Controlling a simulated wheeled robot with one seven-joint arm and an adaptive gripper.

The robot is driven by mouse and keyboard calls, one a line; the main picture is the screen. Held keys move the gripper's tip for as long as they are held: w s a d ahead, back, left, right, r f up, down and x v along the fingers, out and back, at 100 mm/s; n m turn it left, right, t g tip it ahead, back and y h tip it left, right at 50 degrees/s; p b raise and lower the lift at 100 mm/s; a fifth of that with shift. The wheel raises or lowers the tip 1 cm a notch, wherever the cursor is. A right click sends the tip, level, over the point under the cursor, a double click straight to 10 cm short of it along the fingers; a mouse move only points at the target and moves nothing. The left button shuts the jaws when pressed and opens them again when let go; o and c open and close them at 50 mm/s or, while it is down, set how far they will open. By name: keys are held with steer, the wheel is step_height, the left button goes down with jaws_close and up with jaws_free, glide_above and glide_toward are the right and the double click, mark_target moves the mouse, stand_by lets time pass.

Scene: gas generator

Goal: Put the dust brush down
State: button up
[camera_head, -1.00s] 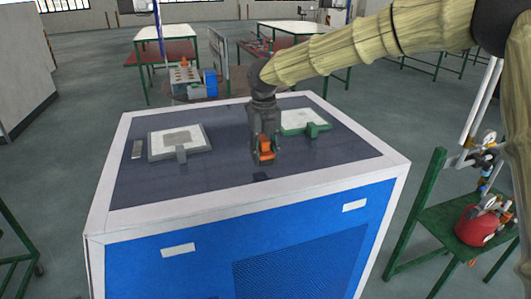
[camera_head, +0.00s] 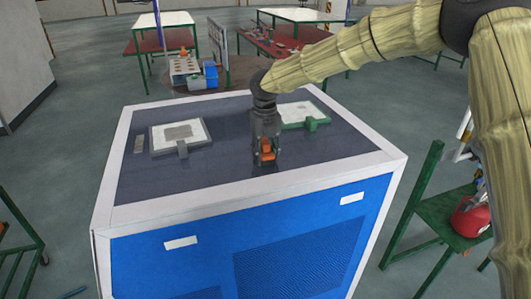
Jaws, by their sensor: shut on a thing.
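My gripper (camera_head: 266,163) points down over the dark top of the blue cabinet (camera_head: 225,182), near its front middle. It is shut on a small orange thing (camera_head: 267,150), which I take to be the dust brush. The jaws hide most of it, so its full shape does not show. The lower end of the gripper is very close to the cabinet top, with a dark shadow right below. I cannot tell whether the held thing touches the surface.
On the cabinet top lie a grey-framed white panel (camera_head: 181,132) at left and a white panel (camera_head: 303,109) with a green piece (camera_head: 311,124) at right. The front left of the top is bare. A green stand (camera_head: 440,215) with a red tank (camera_head: 470,217) stands at right.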

mark_target(265, 142)
steer(key=o, duration=1)
steer(key=shift+f, duration=0.15)
step_height(265, 142, up, 12)
steer(key=b, duration=0.3)
steer(key=shift+r+b, duration=0.2)
steer(key=shift+b, duration=0.1)
steer(key=shift+f, duration=0.1)
